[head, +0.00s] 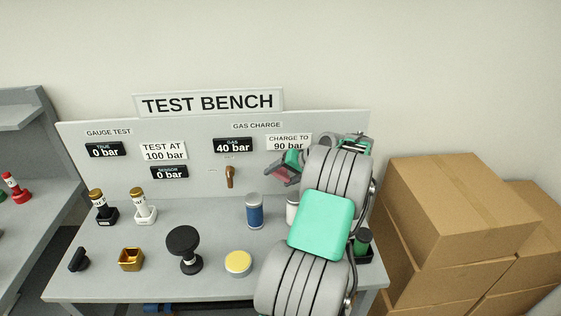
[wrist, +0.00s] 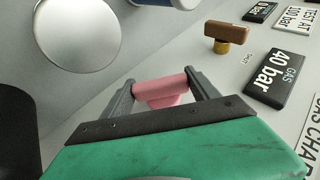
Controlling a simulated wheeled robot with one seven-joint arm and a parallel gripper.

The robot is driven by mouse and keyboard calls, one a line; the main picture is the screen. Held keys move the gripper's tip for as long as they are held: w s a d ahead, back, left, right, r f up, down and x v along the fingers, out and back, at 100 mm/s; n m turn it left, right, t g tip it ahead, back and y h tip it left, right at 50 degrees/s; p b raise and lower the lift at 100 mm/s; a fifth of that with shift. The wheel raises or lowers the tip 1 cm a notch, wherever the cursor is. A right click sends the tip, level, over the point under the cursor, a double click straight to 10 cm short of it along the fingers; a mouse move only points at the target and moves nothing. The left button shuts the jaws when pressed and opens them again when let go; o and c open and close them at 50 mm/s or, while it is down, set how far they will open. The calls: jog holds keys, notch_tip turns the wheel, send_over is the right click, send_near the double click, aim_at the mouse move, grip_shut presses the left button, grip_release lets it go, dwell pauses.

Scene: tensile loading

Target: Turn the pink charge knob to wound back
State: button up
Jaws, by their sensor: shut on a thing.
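The pink charge knob shows in the wrist view (wrist: 160,90) between the two grey fingers of my gripper (wrist: 160,88), which are shut on it. Its lower part is hidden behind the dark edge of the gripper. In the head view the pink knob (head: 283,174) is at the bench's back panel, below the gas charge labels, with my gripper (head: 285,168) at it. My arm hides part of the panel to its right. The gas display (head: 233,145) reads 40 bar. The charge label beside it (head: 289,141) says charge to 90 bar.
A brown tap handle (head: 230,177) is left of the knob on the panel. A blue cylinder (head: 254,211) and a white one, partly hidden by my arm, stand on the bench below. A black round-topped stand (head: 183,243) and yellow-topped disc (head: 238,262) are nearer. Cardboard boxes (head: 450,215) stand at right.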

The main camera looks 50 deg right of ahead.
jog(key=shift+d+r+m+t+y+p, duration=0.1)
jog(key=shift+m+t+y+p, duration=0.2)
jog(key=shift+t+y+p, duration=0.7)
jog(key=shift+t+p, duration=0.25)
jog(key=shift+t, duration=0.25)
jog(key=o, duration=1.4)
jog(key=shift+c, duration=0.2)
